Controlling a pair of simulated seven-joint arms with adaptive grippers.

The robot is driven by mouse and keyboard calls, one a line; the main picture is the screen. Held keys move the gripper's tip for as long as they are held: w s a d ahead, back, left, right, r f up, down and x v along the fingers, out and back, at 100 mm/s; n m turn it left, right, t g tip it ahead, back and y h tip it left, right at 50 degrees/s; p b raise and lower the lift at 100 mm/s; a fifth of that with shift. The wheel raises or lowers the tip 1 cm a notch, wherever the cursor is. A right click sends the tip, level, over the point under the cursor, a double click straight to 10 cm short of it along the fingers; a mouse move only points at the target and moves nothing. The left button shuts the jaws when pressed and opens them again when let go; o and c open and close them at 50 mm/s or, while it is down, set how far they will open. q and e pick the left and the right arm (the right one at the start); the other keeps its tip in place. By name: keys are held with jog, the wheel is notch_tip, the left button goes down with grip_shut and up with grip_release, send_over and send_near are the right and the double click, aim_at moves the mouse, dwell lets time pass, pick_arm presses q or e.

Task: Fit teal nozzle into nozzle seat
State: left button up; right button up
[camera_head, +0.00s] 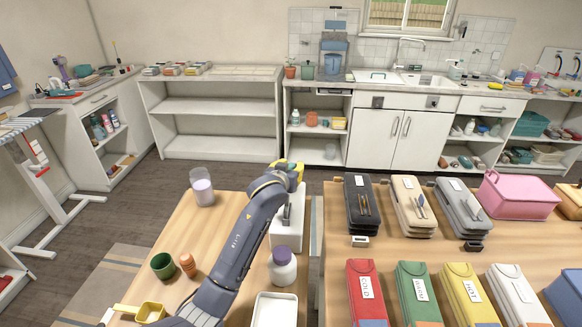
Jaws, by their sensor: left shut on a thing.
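My left arm (245,235) reaches up from the bottom over the wooden table. My left gripper (287,210) is at its far end, pointing down over a white, box-like object (290,230) near the table's right edge. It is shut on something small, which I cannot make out. I cannot pick out the teal nozzle, which may be hidden at the fingers. I cannot tell whether the white object holds the nozzle seat. My right gripper is not in view.
A purple-lidded white jar (283,268) and a white tray (275,310) stand right of my arm. A clear cup (202,187), a green cup (162,266), an orange piece (188,265) and a yellow container (150,312) stand left. A second table holds several cases and a pink box (517,196).

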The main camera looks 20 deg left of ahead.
pick_arm(q)
jog(key=shift+f, duration=0.85)
jog(key=o, duration=1.1)
jog(key=shift+r, duration=5.1)
